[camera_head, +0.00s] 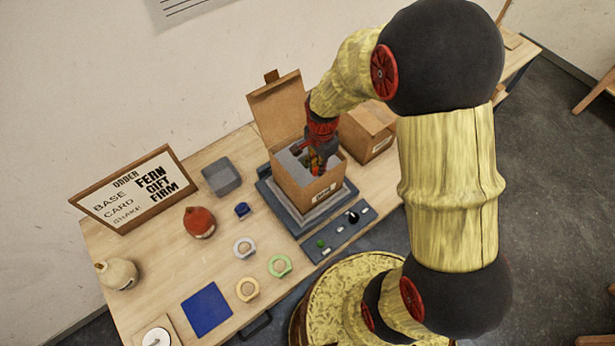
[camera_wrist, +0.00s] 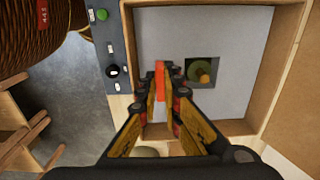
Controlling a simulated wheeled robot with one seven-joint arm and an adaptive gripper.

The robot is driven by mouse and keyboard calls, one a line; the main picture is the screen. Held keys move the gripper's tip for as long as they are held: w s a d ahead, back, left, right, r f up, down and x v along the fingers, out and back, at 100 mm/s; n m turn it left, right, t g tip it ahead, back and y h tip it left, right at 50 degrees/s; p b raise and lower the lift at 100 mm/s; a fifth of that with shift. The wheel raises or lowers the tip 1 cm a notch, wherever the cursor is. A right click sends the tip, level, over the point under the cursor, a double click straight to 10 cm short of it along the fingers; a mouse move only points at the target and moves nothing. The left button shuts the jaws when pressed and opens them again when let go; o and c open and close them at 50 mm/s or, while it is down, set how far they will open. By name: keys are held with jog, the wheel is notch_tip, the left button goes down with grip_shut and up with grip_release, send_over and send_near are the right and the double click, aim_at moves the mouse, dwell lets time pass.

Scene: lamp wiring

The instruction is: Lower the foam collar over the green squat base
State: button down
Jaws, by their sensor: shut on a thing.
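The foam collar (camera_wrist: 225,35) is a grey sheet with a square hole, inside the open cardboard box (camera_head: 308,194). The green squat base (camera_wrist: 203,68), with a tan knob on top, shows through that hole in the wrist view, right of my fingers. My gripper (camera_wrist: 161,92) is shut on a red tab (camera_wrist: 162,72) standing up from the collar. In the head view my gripper (camera_head: 318,168) reaches down into the box and hides much of its inside. I cannot tell whether the collar rests on the box floor or hangs above it.
The box stands on a grey platform (camera_head: 338,204) behind a control panel (camera_head: 338,232). A closed carton (camera_head: 368,133) is to its right. A grey bin (camera_head: 222,177), a red round object (camera_head: 199,222), several rings and a blue mat (camera_head: 207,308) lie left. The box lid (camera_head: 277,108) stands open.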

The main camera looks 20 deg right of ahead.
dwell(0.3)
jog(key=c, duration=1.9)
grip_release()
jog(key=shift+f, duration=0.1)
jog(key=shift+o, duration=0.9)
jog(key=shift+o, duration=1.2)
jog(key=shift+r+p, duration=2.6)
jog(key=shift+r, duration=1.45)
